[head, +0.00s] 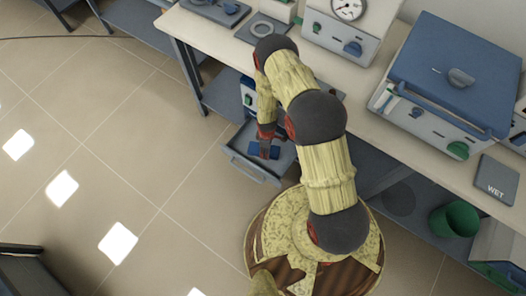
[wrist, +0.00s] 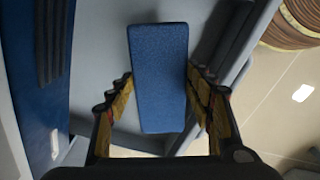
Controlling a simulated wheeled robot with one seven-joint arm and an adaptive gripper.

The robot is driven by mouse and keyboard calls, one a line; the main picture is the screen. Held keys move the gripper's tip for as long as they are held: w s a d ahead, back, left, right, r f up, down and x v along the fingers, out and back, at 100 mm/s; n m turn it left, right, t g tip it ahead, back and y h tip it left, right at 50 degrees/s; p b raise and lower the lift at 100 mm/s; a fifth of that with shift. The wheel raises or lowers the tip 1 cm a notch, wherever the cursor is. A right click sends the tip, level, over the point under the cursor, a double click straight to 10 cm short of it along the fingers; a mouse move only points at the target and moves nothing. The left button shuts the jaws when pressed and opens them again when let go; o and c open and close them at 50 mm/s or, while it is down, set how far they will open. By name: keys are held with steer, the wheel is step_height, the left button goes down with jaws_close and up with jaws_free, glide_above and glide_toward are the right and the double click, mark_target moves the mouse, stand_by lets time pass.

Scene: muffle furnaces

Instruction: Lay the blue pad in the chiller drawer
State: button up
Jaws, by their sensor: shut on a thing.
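The blue pad (wrist: 158,75) is a flat rectangular block between the two fingers of my gripper (wrist: 159,92) in the wrist view. My gripper is shut on it. In the head view the pad (head: 262,151) shows as a small blue patch below my gripper (head: 266,138), over the open drawer. The chiller drawer (head: 248,166) is a grey tray pulled out below the bench; its grey floor and walls also show in the wrist view (wrist: 100,60). I cannot tell whether the pad touches the drawer floor.
The bench (head: 222,40) runs above the drawer and carries a gauge box (head: 347,30), a blue-lidded furnace (head: 455,70) and a dark pad marked WET (head: 497,180). A green bin (head: 455,219) stands on the shelf at the right. The tiled floor (head: 110,150) at left is clear.

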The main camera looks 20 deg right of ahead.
steer(key=w+f, duration=0.1)
steer(key=w+f+b, duration=0.1)
steer(key=shift+a+f, duration=0.3)
steer(key=shift+a, duration=0.1)
step_height(320, 180, down, 4)
steer(key=shift+w+r+b, duration=0.15)
steer(key=shift+r+b, duration=0.1)
steer(key=shift+b, duration=0.4)
steer(key=shift+r, duration=0.1)
steer(key=o, duration=0.9)
step_height(320, 180, up, 12)
steer(key=p, duration=0.4)
steer(key=shift+a, duration=0.1)
